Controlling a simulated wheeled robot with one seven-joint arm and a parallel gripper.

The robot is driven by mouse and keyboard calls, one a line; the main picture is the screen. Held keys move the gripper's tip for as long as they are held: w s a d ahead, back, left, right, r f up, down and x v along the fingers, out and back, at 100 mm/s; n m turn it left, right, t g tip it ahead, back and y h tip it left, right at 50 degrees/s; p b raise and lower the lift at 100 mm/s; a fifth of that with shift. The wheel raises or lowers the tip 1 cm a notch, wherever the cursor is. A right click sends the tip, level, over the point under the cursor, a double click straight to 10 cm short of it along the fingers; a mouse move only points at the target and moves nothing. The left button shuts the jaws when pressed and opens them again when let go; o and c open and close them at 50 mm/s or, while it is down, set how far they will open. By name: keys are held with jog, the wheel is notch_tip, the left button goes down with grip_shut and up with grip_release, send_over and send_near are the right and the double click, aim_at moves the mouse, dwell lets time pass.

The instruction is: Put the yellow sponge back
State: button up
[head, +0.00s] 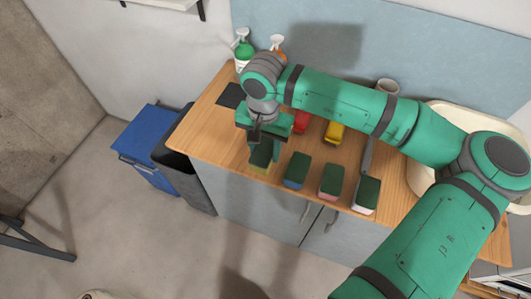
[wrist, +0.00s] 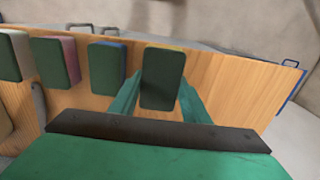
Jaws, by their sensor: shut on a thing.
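The yellow sponge (head: 260,157) has a dark green scouring top and a yellow lower layer. It is at the left end of a row of sponges near the counter's front edge. In the wrist view the yellow sponge (wrist: 162,78) stands between my two green fingers, with a thin yellow strip along its far edge. My gripper (head: 263,146) is shut on it from above. In the wrist view my gripper (wrist: 160,98) has one finger on each side of it. I cannot tell whether the sponge touches the counter.
The wooden counter (head: 215,135) also bears blue (head: 297,170), pink (head: 331,181) and white (head: 367,194) sponges to the right. Spray bottles (head: 243,50), a dark pad (head: 231,95), red (head: 301,122) and yellow (head: 335,132) items, a cup (head: 388,87) and a sink (head: 460,112) lie behind. A blue bin (head: 150,145) stands left.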

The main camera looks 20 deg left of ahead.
aim_at(266, 154)
jog(key=shift+w+a+f, duration=0.1)
jog(key=shift+w+f, duration=0.5)
jog(key=shift+f, duration=0.05)
notch_tip(266, 154, down, 3)
jog(key=shift+f, duration=0.15)
jog(key=o, duration=1.1)
